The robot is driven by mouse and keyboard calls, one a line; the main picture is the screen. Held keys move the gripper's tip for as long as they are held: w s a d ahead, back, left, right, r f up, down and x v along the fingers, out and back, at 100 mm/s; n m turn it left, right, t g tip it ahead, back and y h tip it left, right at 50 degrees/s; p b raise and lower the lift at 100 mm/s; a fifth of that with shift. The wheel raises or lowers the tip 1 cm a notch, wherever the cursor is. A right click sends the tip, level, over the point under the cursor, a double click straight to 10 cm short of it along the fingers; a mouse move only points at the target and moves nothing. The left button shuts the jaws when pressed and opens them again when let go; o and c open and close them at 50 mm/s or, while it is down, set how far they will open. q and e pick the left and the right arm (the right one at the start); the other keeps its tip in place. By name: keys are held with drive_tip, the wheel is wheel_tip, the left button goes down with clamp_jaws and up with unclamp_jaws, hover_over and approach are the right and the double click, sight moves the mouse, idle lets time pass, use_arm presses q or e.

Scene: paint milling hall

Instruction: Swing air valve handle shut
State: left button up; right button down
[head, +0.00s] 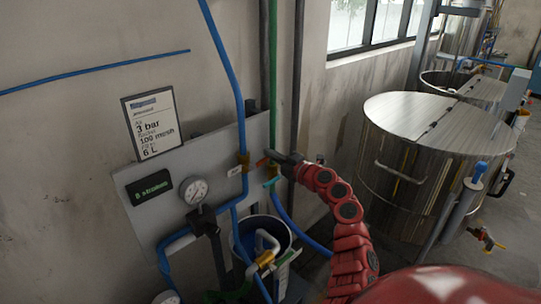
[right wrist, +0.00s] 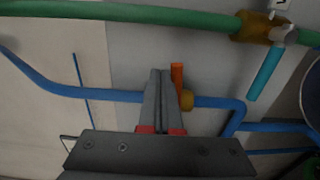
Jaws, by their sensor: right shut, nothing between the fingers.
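The orange valve handle (right wrist: 177,78) sits on a brass valve body (right wrist: 187,100) in the blue pipe. In the right wrist view it points up, across the line of the pipe. In the head view the handle (head: 262,161) sticks out to the right of the pipe. My right gripper (right wrist: 160,74) is shut and empty, its fingers just left of the handle in the wrist view; I cannot tell whether they touch. In the head view the gripper (head: 272,155) reaches the panel from the right. My left gripper is not in view.
A teal handle (right wrist: 265,73) hangs by the green pipe (right wrist: 130,14). The grey panel (head: 150,222) carries a gauge (head: 193,190) and a dark label box (head: 150,187). A bucket (head: 243,237) stands below. A large steel tank (head: 405,180) stands to the right.

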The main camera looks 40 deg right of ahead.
drive_tip(key=shift+f, duration=0.1)
drive_tip(key=shift+d+r, duration=0.15)
drive_tip(key=shift+r, duration=0.1)
idle(0.6)
drive_tip(key=s+p, duration=0.1)
drive_tip(key=s, duration=0.8)
drive_tip(key=shift+d, duration=0.35)
drive_tip(key=shift+a, duration=0.1)
